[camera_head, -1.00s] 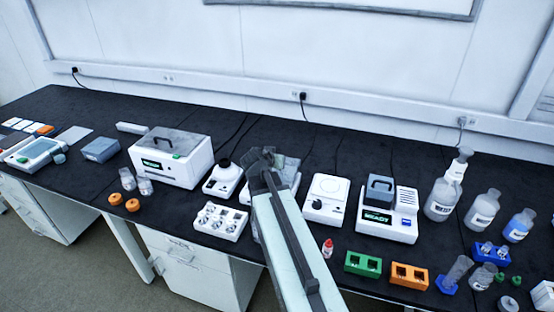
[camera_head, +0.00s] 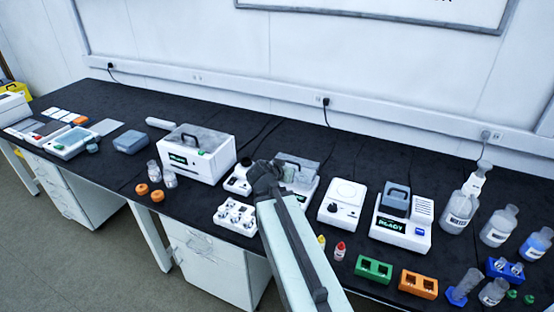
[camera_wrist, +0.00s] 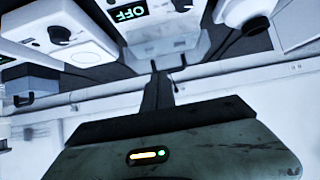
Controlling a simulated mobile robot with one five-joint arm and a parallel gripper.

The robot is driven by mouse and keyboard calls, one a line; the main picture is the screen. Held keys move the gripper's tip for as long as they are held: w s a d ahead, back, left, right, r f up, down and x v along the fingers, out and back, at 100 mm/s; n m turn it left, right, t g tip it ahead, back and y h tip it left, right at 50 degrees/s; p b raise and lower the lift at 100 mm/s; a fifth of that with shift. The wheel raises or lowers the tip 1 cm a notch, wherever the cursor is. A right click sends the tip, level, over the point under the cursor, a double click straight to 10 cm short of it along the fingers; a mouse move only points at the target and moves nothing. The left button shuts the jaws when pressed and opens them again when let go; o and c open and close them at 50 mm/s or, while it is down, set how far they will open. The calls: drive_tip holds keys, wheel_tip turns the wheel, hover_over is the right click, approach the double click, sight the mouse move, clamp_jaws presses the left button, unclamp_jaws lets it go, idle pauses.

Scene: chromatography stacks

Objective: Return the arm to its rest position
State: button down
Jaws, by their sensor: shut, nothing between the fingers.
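My arm (camera_head: 300,245) reaches up from the bottom edge of the head view, over the front of the black bench. Its dark far end (camera_head: 266,177) is in front of the white device with a clear cover and covers part of it. The gripper fingers are hard to make out there. In the wrist view my gripper (camera_wrist: 155,72) shows as a dark, narrow pair of fingers, closed together with nothing between them. A white device with a green OFF display (camera_wrist: 128,12) shows beyond the fingertips.
The black bench (camera_head: 125,101) holds a white covered box (camera_head: 196,160), a white round-topped device (camera_head: 342,205) and a READY device (camera_head: 403,227). Green (camera_head: 374,268) and orange (camera_head: 418,284) racks and a red-capped bottle (camera_head: 340,251) are right of my arm. Tall bottles (camera_head: 463,203) stand at the right.

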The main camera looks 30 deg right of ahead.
drive_tip(key=s+a+f+n+g+y, duration=0.2)
drive_tip(key=s+a+f+n, duration=0.1)
drive_tip(key=a, duration=0.4)
drive_tip(key=s+a+f+n+g+y, duration=0.2)
drive_tip(key=s+a, duration=0.3)
drive_tip(key=a, duration=0.3)
drive_tip(key=s+a+f+n+g+y, duration=0.3)
drive_tip(key=s+a+f+n+y, duration=0.1)
drive_tip(key=a, duration=0.4)
drive_tip(key=shift+s+f+n, duration=0.3)
drive_tip(key=shift+f+n, duration=0.2)
drive_tip(key=shift+f, duration=0.1)
drive_tip(key=shift+a, duration=0.2)
